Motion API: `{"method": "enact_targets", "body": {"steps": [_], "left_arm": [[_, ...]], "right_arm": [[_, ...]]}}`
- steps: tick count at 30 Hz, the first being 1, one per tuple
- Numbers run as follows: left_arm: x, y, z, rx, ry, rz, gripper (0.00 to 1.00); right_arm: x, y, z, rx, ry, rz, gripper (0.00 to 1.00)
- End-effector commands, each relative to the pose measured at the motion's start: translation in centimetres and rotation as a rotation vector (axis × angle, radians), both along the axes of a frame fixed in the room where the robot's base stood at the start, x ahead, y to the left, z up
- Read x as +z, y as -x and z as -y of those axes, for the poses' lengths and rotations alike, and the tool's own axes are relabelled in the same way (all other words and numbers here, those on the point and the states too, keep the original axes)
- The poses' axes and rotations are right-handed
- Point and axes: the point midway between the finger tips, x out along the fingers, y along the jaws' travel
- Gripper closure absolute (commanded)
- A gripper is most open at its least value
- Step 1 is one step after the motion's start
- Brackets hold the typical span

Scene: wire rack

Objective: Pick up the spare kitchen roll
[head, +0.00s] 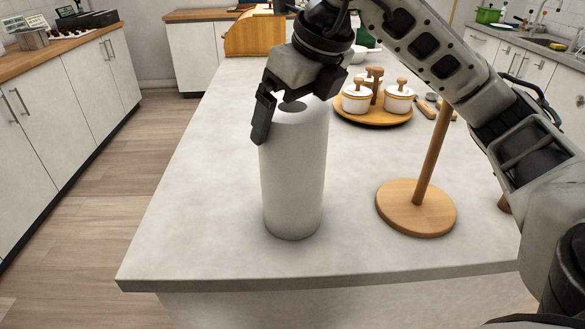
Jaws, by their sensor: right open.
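The spare kitchen roll (293,178) is a plain white cylinder standing upright on the light grey island top, near its front edge. The dark hole of its core shows at the top. My right gripper (284,112) comes in from the upper right and hangs over the top of the roll. It is open. One finger shows at the left side of the roll's top; the other finger is hard to make out. I cannot tell whether the gripper touches the roll. My left gripper is not in view.
A wooden holder (416,207) with an upright post stands right of the roll, with no roll on it. Behind it is a round wooden tray (372,119) with white lidded pots. A wooden bread box (254,36) stands at the back. The counter left of the roll is clear.

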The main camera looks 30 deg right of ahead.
Motion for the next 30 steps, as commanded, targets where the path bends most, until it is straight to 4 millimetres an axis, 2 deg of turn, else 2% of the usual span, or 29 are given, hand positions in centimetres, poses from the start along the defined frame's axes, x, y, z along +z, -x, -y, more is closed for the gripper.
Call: {"method": "enact_targets", "body": {"steps": [3,11,12,16,17,26,30], "left_arm": [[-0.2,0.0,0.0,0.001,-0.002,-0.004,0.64],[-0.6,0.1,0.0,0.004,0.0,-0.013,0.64],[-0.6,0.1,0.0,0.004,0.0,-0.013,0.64],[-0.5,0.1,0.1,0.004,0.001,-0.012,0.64],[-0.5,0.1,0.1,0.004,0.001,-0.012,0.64],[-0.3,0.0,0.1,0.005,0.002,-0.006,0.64],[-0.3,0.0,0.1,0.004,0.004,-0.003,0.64]], "right_arm": [[-1.2,-0.5,-0.1,0.0,0.0,-0.002,0.0],[-1.4,-0.6,-0.1,0.001,0.0,0.001,0.0],[-1.4,-0.6,-0.1,0.001,0.0,0.001,0.06],[-1.4,-0.6,-0.1,0.0,0.0,0.001,0.42],[-1.4,-0.6,-0.1,0.0,0.0,0.002,0.46],[-1.1,-0.6,-0.2,0.0,-0.001,0.003,0.46],[0.1,-0.7,-0.2,0.0,-0.002,0.005,0.46]]}}
